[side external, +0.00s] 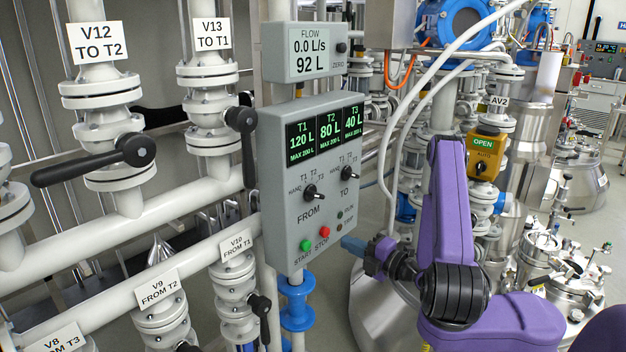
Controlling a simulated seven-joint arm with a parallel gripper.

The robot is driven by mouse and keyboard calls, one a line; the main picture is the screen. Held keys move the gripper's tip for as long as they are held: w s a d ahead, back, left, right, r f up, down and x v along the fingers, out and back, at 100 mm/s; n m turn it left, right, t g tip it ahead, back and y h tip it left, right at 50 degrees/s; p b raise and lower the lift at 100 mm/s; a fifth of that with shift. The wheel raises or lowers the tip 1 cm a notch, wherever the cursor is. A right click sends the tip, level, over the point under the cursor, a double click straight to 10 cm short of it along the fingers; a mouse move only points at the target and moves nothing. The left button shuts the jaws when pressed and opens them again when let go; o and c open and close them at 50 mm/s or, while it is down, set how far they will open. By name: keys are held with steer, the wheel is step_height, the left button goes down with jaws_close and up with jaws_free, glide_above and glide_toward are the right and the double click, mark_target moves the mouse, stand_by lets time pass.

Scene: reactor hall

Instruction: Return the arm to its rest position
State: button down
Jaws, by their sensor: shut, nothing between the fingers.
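My gripper (352,244) is at the end of my purple and black arm, right of the lower part of the grey control panel (309,238). Its bluish tip points left toward the panel's lower right edge, near the STOP button (324,232) side. The fingers are shut, with nothing held. I cannot tell the exact gap between the tip and the panel. The panel reads T1 120 L, T2 80 L, T3 40 L, with FROM and TO knobs and a green START button (306,245).
White pipes with black-handled valves V12 (112,103) and V13 (211,99) fill the left. A flow display (304,52) reads 0.0 L/s, 92 L. A yellow AV2 actuator (485,157) showing OPEN stands behind my arm. Steel vessels (540,245) stand right.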

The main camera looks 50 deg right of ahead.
steer(key=shift+s, duration=1.05)
steer(key=c, duration=1.8)
jaws_free()
